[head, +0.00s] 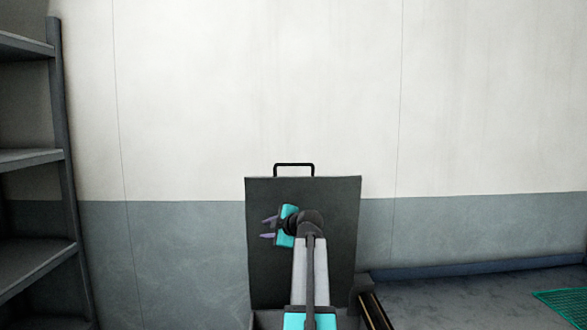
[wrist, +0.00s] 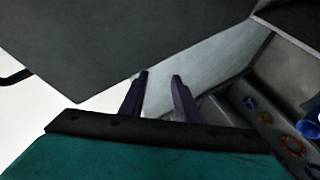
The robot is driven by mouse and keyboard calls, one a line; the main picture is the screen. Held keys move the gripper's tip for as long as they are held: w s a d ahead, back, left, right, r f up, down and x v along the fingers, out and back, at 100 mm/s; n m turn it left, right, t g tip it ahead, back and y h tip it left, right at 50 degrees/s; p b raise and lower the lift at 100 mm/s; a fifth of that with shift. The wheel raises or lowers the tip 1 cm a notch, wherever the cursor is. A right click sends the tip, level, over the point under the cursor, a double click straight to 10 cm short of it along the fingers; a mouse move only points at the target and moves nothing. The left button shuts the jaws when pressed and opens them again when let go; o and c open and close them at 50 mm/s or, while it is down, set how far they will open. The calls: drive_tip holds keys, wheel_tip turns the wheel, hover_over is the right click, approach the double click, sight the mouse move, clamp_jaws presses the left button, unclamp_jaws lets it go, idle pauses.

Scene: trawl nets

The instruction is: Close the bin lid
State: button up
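The bin lid (head: 335,200) is a dark grey panel standing upright and open in the head view, with a black handle (head: 294,166) on its top edge. In the wrist view the lid (wrist: 150,40) fills the upper left, and the handle (wrist: 15,78) shows at the left edge. Only the bin's top rim (head: 268,318) shows at the bottom of the head view. My gripper (head: 266,229) is in front of the lid, below the handle, with its fingers pointing left. The fingers (wrist: 160,76) are parted with nothing between them. I cannot tell whether it touches the lid.
A grey shelf rack (head: 62,150) stands at the left. A pale and grey wall (head: 180,100) is behind the lid. A green net (head: 562,305) lies at the lower right. In the wrist view, small blue and orange items (wrist: 292,146) lie in a dark open container at the right.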

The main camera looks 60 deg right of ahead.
sight(294, 165)
drive_tip(key=s+d+r+h, duration=0.1)
drive_tip(key=s+d+r, duration=0.1)
drive_tip(key=s+r, duration=0.2)
drive_tip(key=s+d+r+n+t+h, duration=0.1)
drive_tip(key=s+r, duration=0.4)
drive_tip(key=r, duration=0.5)
drive_tip(key=s+d+r+n+h, duration=0.1)
drive_tip(key=s+d+r+h, duration=0.1)
drive_tip(key=r, duration=0.6)
drive_tip(key=shift+s+d+t, duration=0.3)
drive_tip(key=shift+s+d, duration=0.55)
drive_tip(key=shift+s, duration=0.3)
drive_tip(key=p+x, duration=0.2)
drive_tip(key=x, duration=0.4)
drive_tip(key=p+x, duration=0.2)
drive_tip(key=x, duration=0.4)
drive_tip(key=shift+w+d+r+p, duration=0.15)
drive_tip(key=shift+w+r+p, duration=0.1)
drive_tip(key=shift+p, duration=0.1)
drive_tip(key=shift+w+d+f, duration=0.25)
drive_tip(key=shift+w+d, duration=0.1)
drive_tip(key=shift+w, duration=0.2)
clamp_jaws()
